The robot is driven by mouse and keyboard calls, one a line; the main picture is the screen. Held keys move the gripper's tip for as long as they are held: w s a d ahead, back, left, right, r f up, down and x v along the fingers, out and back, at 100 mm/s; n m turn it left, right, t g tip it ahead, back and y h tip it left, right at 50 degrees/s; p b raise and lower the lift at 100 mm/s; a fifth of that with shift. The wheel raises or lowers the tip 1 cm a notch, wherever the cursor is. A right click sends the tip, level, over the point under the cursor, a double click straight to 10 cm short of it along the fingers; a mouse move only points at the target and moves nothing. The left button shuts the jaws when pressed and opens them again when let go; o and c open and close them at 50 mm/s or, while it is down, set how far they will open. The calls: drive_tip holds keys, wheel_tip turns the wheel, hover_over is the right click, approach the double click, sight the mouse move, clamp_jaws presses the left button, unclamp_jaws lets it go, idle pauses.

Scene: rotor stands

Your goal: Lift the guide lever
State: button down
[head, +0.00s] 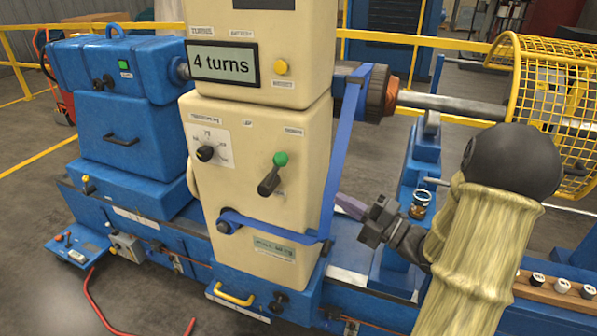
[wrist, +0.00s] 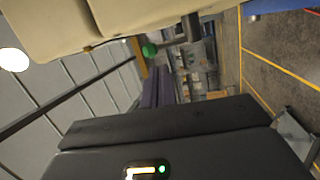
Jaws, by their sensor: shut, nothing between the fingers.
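The lever on the front of the cream cabinet (head: 262,220) has a green ball knob (head: 281,159) at its upper end and a dark grip (head: 268,183) slanting down to the left. I take it for the guide lever; the small label above it is hard to read. My gripper (head: 345,203) is to the right of the cabinet and lower than the knob, its purplish fingers together and empty, apart from the lever. In the wrist view the fingers (wrist: 152,90) point into the scene, and the green knob (wrist: 149,50) shows just beyond them.
A blue strap (head: 345,145) runs from the rotor (head: 372,90) down the cabinet's right side and across its lower front, between my gripper and the lever. A display (head: 222,62) reads "4 turns". A dial (head: 206,153) sits left of the lever. A yellow mesh guard (head: 540,90) stands right.

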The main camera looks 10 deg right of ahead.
sight(287, 163)
drive_tip(key=shift+s+d+r+n+y, duration=0.25)
drive_tip(key=shift+s+r+n+y, duration=0.25)
drive_tip(key=shift+s+n+y, duration=0.3)
drive_tip(key=p+x, duration=0.6)
drive_tip(key=x, duration=0.7)
drive_tip(key=shift+w+a+r, duration=0.1)
drive_tip(key=shift+a+r, duration=0.05)
drive_tip(key=shift+w+a, duration=0.2)
drive_tip(key=shift+w, duration=0.1)
